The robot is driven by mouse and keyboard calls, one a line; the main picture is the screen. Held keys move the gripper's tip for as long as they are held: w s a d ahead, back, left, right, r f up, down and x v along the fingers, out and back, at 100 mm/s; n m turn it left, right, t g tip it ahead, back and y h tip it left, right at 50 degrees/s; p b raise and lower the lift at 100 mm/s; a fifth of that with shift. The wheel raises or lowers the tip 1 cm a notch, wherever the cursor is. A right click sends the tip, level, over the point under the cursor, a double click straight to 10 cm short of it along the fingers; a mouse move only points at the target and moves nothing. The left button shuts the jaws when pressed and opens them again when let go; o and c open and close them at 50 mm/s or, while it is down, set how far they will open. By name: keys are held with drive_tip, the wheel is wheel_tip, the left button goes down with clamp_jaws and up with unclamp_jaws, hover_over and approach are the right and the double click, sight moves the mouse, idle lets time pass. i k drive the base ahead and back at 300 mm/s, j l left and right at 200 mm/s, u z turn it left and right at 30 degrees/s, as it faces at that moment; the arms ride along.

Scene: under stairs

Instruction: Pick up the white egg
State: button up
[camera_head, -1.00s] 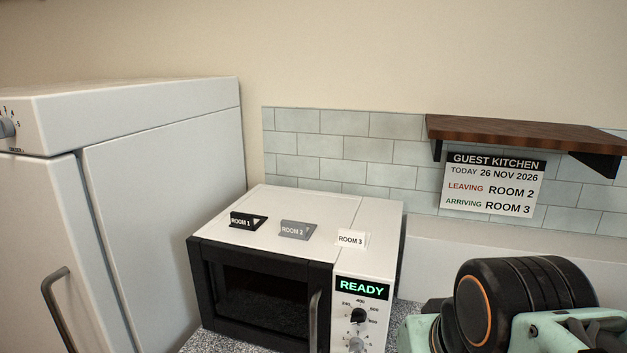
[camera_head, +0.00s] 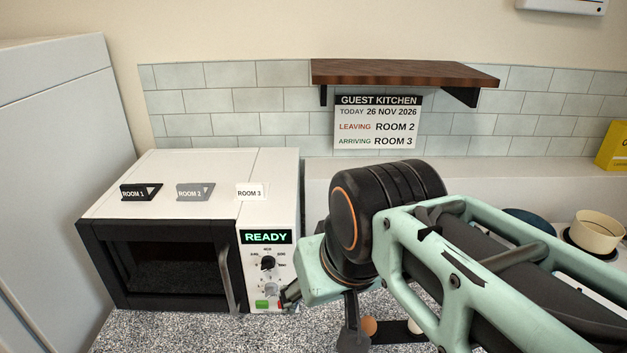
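My gripper (camera_head: 320,316) is at the lower middle, below my mint-green wrist, with dark fingers apart over the speckled counter (camera_head: 210,332). I see nothing between them. Just right of the right finger is a brown, rounded, egg-like thing (camera_head: 369,325), partly covered by that finger. Farther right, a small white rounded thing (camera_head: 415,327) shows beside my arm; it looks like the white egg, but my arm hides much of it. My gripper is apart from it, to its left.
A white microwave (camera_head: 190,215) reading READY stands at left, with three room tags on top. A wooden shelf (camera_head: 400,74) and a guest kitchen sign (camera_head: 376,122) are on the wall. A cream pot (camera_head: 597,232) and yellow box (camera_head: 615,148) are at right.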

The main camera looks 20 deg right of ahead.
sight(413, 327)
drive_tip(key=l+z, duration=0.6)
drive_tip(key=l, duration=0.15)
drive_tip(key=z, duration=0.95)
drive_tip(key=k+l, duration=0.05)
